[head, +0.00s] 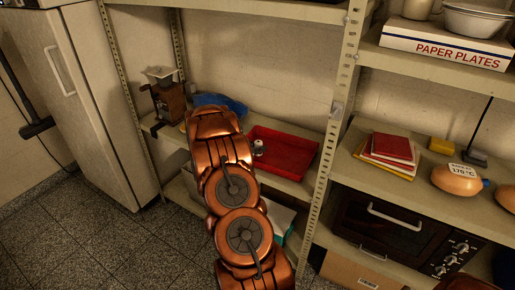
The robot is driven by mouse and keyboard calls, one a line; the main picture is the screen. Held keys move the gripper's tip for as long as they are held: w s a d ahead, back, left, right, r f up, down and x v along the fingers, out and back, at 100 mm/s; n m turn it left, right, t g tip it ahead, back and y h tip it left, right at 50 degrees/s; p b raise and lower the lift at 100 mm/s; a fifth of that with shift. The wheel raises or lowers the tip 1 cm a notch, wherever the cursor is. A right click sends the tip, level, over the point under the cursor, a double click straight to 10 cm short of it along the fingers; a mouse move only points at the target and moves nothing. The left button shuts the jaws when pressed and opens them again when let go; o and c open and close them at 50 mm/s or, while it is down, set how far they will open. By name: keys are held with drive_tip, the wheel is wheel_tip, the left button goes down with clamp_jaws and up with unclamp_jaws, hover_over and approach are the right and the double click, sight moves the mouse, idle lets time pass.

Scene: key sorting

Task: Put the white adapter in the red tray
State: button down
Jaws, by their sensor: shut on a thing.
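The red tray (292,148) lies on the middle shelf, just right of my copper arm. A small whitish object (258,147) shows at the tray's left end, close beside my arm. It may be the white adapter, but it is too small to be sure, and I cannot tell whether it rests in the tray or is held. My gripper and its fingertips are hidden behind the arm, which reaches up to the shelf.
A blue item (218,100) and a brown grinder-like device (168,100) stand left of the tray. A metal shelf post (335,120) rises right of it. Red and yellow books (390,152) and a black oven (395,225) are further right. A fridge (75,90) stands left.

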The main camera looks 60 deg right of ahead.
drive_tip(key=shift+f, duration=0.1)
drive_tip(key=c, duration=0.8)
unclamp_jaws()
drive_tip(key=shift+o, duration=0.2)
